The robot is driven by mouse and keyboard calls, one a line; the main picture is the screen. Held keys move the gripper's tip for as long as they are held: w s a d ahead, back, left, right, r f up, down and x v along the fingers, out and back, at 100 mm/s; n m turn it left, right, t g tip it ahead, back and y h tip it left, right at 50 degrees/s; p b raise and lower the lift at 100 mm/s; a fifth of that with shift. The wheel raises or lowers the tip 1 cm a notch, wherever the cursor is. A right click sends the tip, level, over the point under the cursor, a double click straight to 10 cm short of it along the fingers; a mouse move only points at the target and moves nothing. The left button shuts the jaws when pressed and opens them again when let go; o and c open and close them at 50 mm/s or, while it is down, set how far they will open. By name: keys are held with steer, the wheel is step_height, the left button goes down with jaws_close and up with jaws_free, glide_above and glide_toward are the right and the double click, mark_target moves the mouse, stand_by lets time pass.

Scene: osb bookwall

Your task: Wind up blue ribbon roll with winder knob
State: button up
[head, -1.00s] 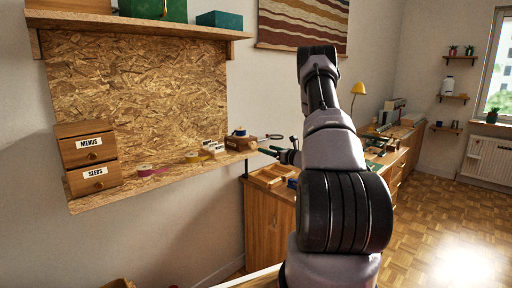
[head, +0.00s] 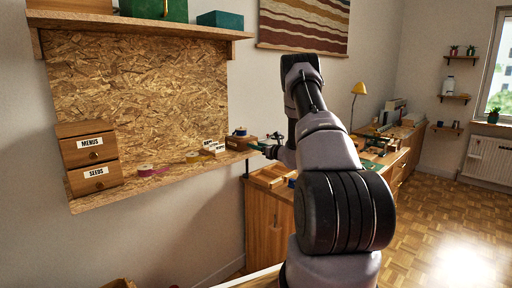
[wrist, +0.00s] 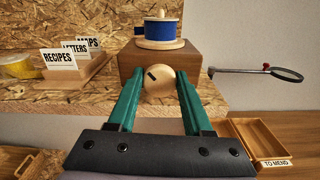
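The blue ribbon roll (wrist: 160,29) stands on a wooden base on top of a wooden box (wrist: 130,65) in the wrist view. It shows small at the shelf's right end in the head view (head: 239,132). The winder knob (wrist: 158,79), a round pale wooden disc with a dark slot mark, is on the box's near face. My gripper (wrist: 159,72) has green fingers spread, one on each side of the knob. The fingertips are close to its edges; I cannot tell whether they touch it. In the head view my gripper (head: 266,147) is beside the box.
A card holder with labelled cards (wrist: 75,65) and a yellow roll (wrist: 17,66) are on the shelf to the left. A magnifier on an arm (wrist: 270,73) sticks out to the right. An open wooden tray (wrist: 262,142) lies lower right.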

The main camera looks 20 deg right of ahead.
jaws_close()
steer(key=shift+m, duration=0.3)
steer(key=shift+d+f+m, duration=0.1)
steer(key=shift+d+m, duration=0.05)
steer(key=shift+m, duration=2.55)
steer(key=o, duration=0.9)
jaws_free()
steer(key=shift+c, duration=0.2)
